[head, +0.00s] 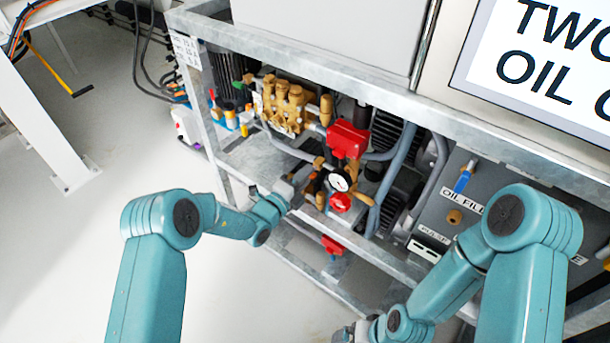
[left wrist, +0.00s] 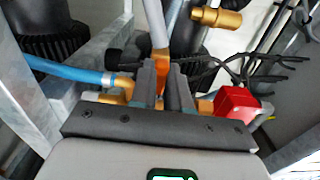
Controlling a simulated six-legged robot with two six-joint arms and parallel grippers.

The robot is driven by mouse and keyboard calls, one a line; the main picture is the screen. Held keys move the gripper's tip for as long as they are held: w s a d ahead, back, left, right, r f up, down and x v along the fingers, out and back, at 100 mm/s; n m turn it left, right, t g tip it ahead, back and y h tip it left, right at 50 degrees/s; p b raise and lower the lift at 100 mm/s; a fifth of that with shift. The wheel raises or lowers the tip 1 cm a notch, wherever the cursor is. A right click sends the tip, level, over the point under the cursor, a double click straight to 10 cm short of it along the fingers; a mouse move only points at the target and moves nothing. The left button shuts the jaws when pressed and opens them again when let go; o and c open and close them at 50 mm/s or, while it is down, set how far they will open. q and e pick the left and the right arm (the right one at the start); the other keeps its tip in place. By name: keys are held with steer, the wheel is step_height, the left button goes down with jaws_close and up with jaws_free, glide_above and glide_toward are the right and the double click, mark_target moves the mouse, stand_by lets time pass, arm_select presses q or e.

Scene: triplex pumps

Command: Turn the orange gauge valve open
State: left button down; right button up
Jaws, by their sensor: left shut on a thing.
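The orange gauge valve's handle (left wrist: 163,68) shows in the left wrist view between the two dark fingers of my left gripper (left wrist: 165,84). The fingers are closed on it from both sides. In the head view my left gripper (head: 300,184) reaches in through the front of the frame to the brass fittings beside the round white pressure gauge (head: 340,181). There the valve is small and partly hidden by the gripper. My right gripper (head: 352,332) is at the bottom edge of the head view, cut off and mostly hidden by its arm, so its jaws cannot be made out.
A red box (head: 347,138) and a red knob (head: 340,202) sit close to the gauge. A brass pump head (head: 288,107) is behind. The galvanized frame's rail (head: 330,68) runs above. A blue hose (left wrist: 65,74) lies left of the fingers.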

arm_select(q)
steer(key=shift+n, duration=0.3)
steer(key=c, duration=1.1)
jaws_free()
steer(key=p+v, duration=0.1)
steer(key=v, duration=1.5)
steer(key=shift+s+a, duration=0.15)
